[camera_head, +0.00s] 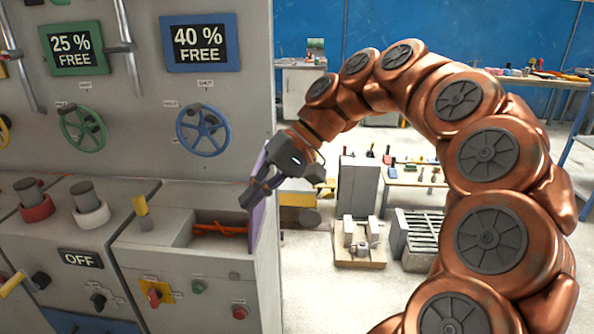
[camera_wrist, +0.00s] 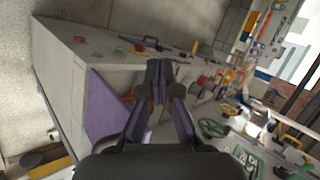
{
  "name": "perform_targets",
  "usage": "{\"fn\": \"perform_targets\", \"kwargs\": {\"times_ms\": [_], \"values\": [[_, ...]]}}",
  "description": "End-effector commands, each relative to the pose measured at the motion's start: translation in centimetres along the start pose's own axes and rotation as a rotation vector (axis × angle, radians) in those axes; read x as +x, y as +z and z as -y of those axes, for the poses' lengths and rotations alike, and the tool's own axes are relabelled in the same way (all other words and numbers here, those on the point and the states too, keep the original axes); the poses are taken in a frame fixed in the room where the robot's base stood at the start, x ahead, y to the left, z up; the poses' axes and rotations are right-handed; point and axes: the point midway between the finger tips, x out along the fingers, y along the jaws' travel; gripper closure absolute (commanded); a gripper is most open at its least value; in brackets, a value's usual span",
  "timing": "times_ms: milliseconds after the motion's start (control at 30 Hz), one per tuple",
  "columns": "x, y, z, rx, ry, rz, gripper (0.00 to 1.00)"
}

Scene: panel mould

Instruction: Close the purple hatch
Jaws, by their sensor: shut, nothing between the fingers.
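The purple hatch (camera_head: 258,222) stands open, roughly upright, at the right edge of a recess (camera_head: 205,228) in the grey console top. Orange-red cables (camera_head: 218,229) lie inside the recess. My gripper (camera_head: 249,199) is shut and empty, pointing down and left at the hatch's upper part. It covers some of the hatch; I cannot tell whether they touch. In the wrist view the hatch (camera_wrist: 107,107) is a purple panel left of my shut fingers (camera_wrist: 160,78).
A yellow-topped lever (camera_head: 141,212) stands left of the recess. Blue (camera_head: 203,130) and green (camera_head: 83,128) handwheels are on the upright panel behind. Knobs and buttons sit on the console front. Open floor lies right of the console, with a bench (camera_head: 415,177) beyond.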

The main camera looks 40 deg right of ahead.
Motion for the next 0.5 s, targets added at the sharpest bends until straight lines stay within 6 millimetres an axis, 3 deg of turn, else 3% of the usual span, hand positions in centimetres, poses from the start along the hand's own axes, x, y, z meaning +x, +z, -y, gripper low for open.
{"fn": "perform_targets", "kwargs": {"times_ms": [33, 200, 333, 500], "values": [[-1.9, -1.4, -1.1, 0.027, -0.048, -0.038, 1.0], [-8.6, -4.7, -5.7, 0.115, -0.197, -0.165, 1.0], [-13.2, -5.7, -10.1, 0.181, -0.283, -0.266, 1.0], [-16.9, -5.6, -14.8, 0.245, -0.349, -0.357, 1.0]]}}
